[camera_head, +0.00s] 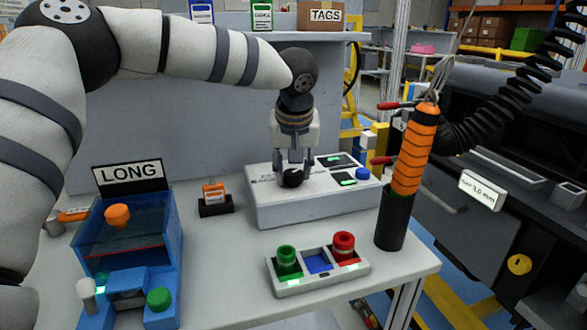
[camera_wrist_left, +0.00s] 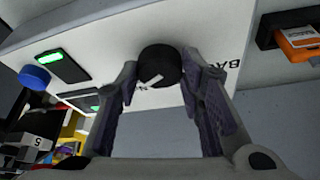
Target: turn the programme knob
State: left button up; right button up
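The programme knob (camera_head: 293,178) is a round black knob on a white control box (camera_head: 318,207). In the left wrist view the knob (camera_wrist_left: 160,66) shows a white pointer mark slanting to the lower left. My left gripper (camera_head: 293,173) points down over the box, with one finger on each side of the knob. In the left wrist view its fingertips (camera_wrist_left: 160,70) are very close to the knob's sides; I cannot tell whether they touch. Lettering on the box is partly hidden by the right-hand finger. My right gripper is not in view.
The box also carries green-lit displays (camera_wrist_left: 62,67) and a blue button (camera_head: 362,173). Nearby are an orange-and-black item in a holder (camera_head: 214,195), a blue LONG station (camera_head: 165,250), a button tray (camera_head: 318,263) and an upright orange-handled tool (camera_head: 413,155).

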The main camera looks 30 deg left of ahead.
pick_arm(q)
jog(key=c, duration=0.4)
jog(key=n+g+y, duration=0.1)
jog(key=n, duration=0.3)
jog(key=shift+w+d, duration=0.1)
jog(key=n, duration=0.1)
jog(key=n+g, duration=0.1)
jog(key=n, duration=0.2)
jog(key=shift+w+f+n+g+y, duration=0.1)
jog(key=shift+f+n+g+y, duration=0.2)
jog(key=shift+g+y, duration=0.1)
jog(key=n+g+b, duration=0.1)
jog(key=n, duration=0.2)
jog(key=shift+b, duration=0.3)
jog(key=shift+w+r+n+g+b, duration=0.1)
jog(key=shift+n+g+b, duration=0.75)
jog(key=shift+n, duration=1.25)
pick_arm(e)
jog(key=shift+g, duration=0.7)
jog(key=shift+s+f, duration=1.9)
